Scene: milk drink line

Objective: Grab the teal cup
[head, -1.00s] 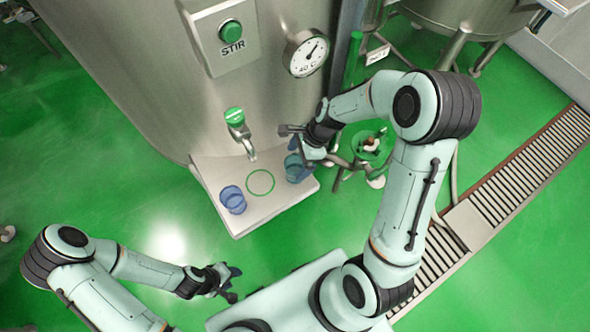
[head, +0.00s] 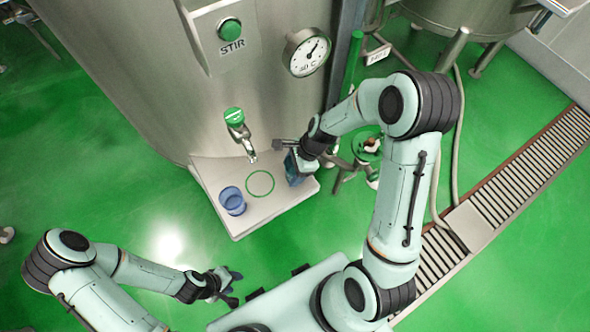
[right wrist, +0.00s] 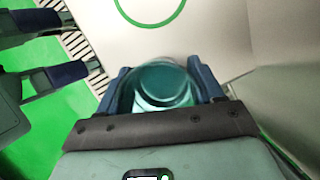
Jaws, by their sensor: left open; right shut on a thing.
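The teal cup (right wrist: 163,85) is between the fingers of my right gripper (right wrist: 165,88) in the right wrist view, with a finger against each side. In the head view the teal cup (head: 293,176) is at the right part of the pale shelf (head: 262,212), partly hidden by my right gripper (head: 296,164). My right gripper is shut on it. I cannot tell whether the cup still touches the shelf. My left gripper (head: 228,287) is open and empty, low in the head view, away from the shelf.
A blue cup (head: 232,201) stands on the shelf's left part. A green ring (head: 260,182) is marked on the shelf, empty, below a tap (head: 240,136). The steel tank (head: 150,80) rises behind, with a STIR button (head: 230,30) and a dial (head: 307,52).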

